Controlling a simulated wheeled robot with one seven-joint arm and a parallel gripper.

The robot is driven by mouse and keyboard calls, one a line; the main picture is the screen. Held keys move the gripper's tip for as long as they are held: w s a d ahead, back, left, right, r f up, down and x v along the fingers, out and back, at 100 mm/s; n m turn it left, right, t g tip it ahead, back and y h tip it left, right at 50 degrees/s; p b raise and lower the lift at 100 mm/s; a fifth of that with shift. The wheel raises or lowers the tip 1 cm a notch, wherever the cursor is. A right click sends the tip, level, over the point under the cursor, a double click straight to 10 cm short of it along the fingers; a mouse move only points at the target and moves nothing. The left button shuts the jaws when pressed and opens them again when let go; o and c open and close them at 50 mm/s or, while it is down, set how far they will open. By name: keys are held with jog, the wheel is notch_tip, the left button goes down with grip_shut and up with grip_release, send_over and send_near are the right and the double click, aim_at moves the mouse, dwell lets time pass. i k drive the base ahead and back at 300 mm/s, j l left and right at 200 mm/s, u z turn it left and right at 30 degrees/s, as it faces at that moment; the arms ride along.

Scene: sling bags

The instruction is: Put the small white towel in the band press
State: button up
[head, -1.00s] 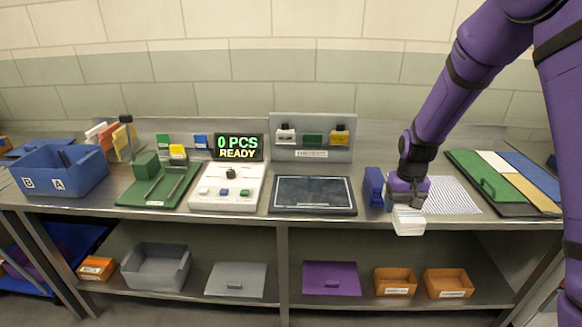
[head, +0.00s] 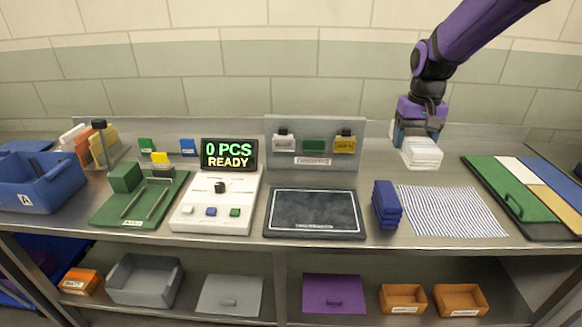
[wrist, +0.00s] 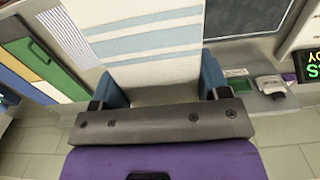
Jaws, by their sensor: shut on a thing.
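A small white folded towel (head: 422,156) hangs below my gripper (head: 415,132), above the back of the bench. The wrist view shows the towel (wrist: 155,65) with pale blue stripes, between the blue fingers of my gripper (wrist: 160,88). My gripper is shut on it, and the towel is clear of the bench. At the left of the bench is a green base (head: 110,212) with two metal rails and a green block (head: 125,177). I cannot tell for certain that this is the band press.
A blue folded stack (head: 387,204) stands beside a striped cloth (head: 450,210). A dark pad (head: 314,212), a white counter box (head: 216,205) reading 0 PCS READY and a blue bin (head: 40,185) stand leftward. Coloured panels (head: 510,190) lie at the right.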

aim_at(148, 202)
jog(key=i, duration=0.9)
